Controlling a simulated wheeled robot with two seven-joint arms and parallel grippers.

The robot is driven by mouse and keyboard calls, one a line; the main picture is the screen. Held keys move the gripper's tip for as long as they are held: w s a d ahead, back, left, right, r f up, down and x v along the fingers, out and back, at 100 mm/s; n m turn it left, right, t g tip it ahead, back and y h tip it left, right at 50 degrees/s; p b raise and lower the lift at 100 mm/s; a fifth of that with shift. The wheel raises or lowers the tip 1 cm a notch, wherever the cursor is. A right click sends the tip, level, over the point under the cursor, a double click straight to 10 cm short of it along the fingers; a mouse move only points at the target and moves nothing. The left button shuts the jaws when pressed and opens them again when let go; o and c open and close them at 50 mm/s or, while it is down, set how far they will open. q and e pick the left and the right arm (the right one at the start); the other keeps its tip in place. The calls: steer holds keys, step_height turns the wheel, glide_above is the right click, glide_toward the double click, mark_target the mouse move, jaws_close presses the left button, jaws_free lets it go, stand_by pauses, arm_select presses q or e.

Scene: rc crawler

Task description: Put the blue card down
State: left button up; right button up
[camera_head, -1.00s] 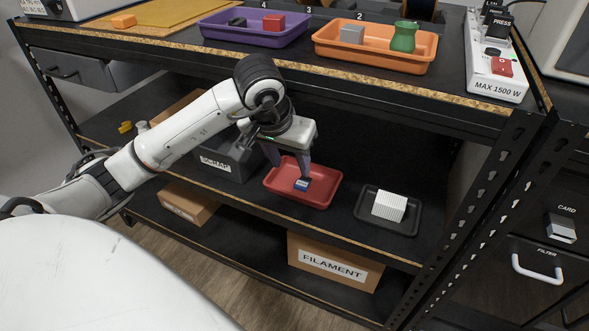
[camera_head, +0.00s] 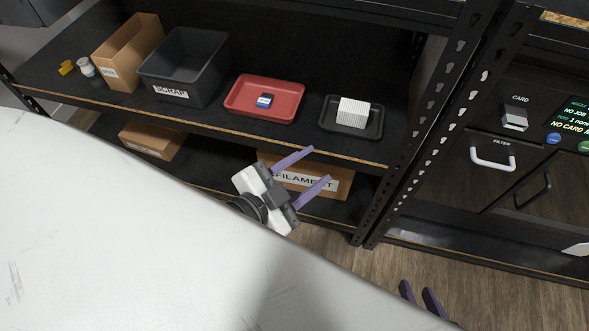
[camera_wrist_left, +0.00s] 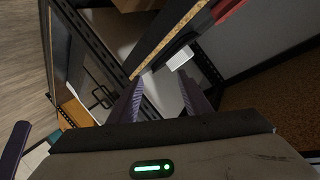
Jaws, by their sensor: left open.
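The small blue card (camera_head: 265,100) lies in the red tray (camera_head: 290,112) on the middle shelf. My left gripper (camera_head: 320,165) is open and empty, below and in front of that shelf, apart from the card and tray. Its two open fingers (camera_wrist_left: 160,100) show in the left wrist view, with nothing between them. A red edge, seemingly the tray (camera_wrist_left: 226,10), shows at the top of that view; the card is not visible there. My right gripper (camera_head: 417,287) shows only as two separated fingertips at the bottom edge of the head view.
Left of the red tray stand a black SCRAP bin (camera_head: 200,60) and a cardboard box (camera_head: 125,55). A black tray (camera_head: 372,130) with a white ribbed block (camera_head: 353,112) is to its right. A FILAMENT box (camera_head: 330,190) is below. Shelf posts (camera_head: 440,120) stand at right.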

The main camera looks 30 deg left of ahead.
arm_select(q)
steer(key=s+d+f+n+g, duration=0.2)
steer(key=s+f+n+g, duration=0.3)
steer(key=s+f+n, duration=0.2)
step_height(320, 180, down, 3)
steer(key=s, duration=0.2)
steer(key=shift+s+n, duration=0.3)
steer(key=shift+s, duration=0.05)
